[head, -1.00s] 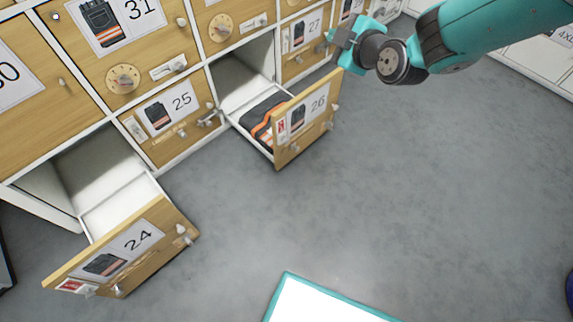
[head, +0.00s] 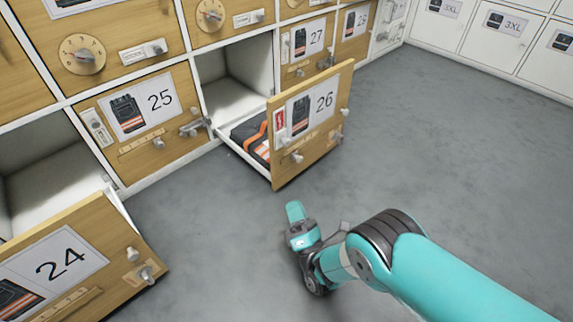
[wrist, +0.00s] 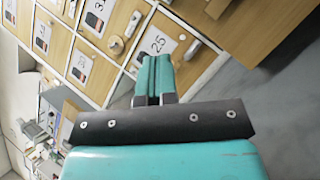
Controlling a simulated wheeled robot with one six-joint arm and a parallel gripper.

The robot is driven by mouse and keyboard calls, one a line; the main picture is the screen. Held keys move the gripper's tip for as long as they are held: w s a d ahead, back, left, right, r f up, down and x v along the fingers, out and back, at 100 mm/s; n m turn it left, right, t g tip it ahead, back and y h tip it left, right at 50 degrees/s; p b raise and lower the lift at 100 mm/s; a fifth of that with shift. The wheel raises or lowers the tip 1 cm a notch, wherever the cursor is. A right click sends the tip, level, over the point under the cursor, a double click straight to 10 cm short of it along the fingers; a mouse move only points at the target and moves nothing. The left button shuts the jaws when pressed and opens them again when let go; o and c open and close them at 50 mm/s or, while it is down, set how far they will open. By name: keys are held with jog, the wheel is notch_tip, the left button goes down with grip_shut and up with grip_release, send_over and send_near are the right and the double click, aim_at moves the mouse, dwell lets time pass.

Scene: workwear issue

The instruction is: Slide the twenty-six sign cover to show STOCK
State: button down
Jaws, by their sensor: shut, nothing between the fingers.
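Drawer 26 (head: 310,145) is pulled open, its wooden front facing the room. Its front has a number card (head: 325,101), knobs and, at the left edge, a small upright sign (head: 279,121) with a red area showing. The sign's lettering and the exact place of its cover are too small to tell. My gripper (head: 295,212) is on the floor side of drawer 26, below its front in the head view and apart from it. In the wrist view its teal fingers (wrist: 153,80) are together and empty.
Dark clothing with orange stripes (head: 250,138) lies in drawer 26. Drawer 24 (head: 65,270) also stands open at lower left. Drawer 25 (head: 145,115) is closed between them, with a protruding handle. Grey floor (head: 450,150) is clear to the right.

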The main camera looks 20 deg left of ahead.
jog(key=shift+w+r, duration=0.1)
jog(key=b, duration=0.8)
send_near(280, 141)
jog(key=x, duration=0.4)
jog(key=shift+w+a, duration=0.2)
jog(key=shift+a, duration=0.3)
jog(key=shift+w+r, duration=0.2)
jog(key=shift+r, duration=0.05)
